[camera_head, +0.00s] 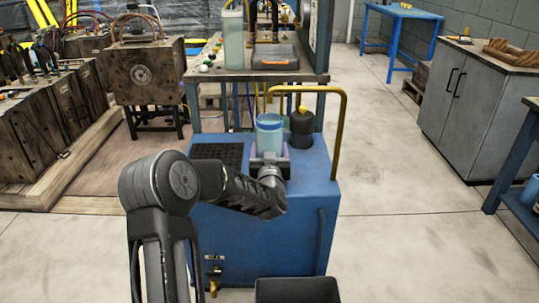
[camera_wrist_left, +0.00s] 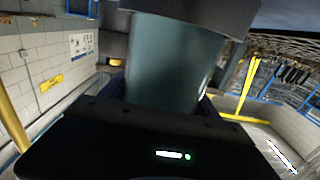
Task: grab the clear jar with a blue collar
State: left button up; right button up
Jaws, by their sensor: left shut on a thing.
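The clear jar with a blue collar (camera_head: 269,138) stands upright at the top of the blue cart (camera_head: 315,190). My left arm reaches over the cart from the front, and my left gripper (camera_head: 270,162) is shut on the jar's lower part. In the left wrist view the jar (camera_wrist_left: 170,65) fills the middle, upright between the fingers, tinted blue-green. Its base is hidden behind my gripper in the head view, so I cannot tell whether it touches the cart. My right gripper is not in view.
A black bottle with a yellow cap (camera_head: 301,127) stands just right of the jar. A yellow rail (camera_head: 341,135) arches over the cart's right side. A workbench (camera_head: 210,73) behind holds a tall clear container (camera_head: 233,40). Open floor (camera_head: 400,230) lies right of the cart.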

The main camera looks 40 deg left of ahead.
pick_arm(q)
jog(key=c, duration=0.6)
jog(key=shift+r, duration=0.15)
grip_shut()
jog(key=r+p+v, duration=0.2)
jog(key=r+v, duration=0.1)
jog(key=v, duration=1.5)
jog(key=shift+r+p, duration=0.2)
jog(key=shift+p, duration=0.15)
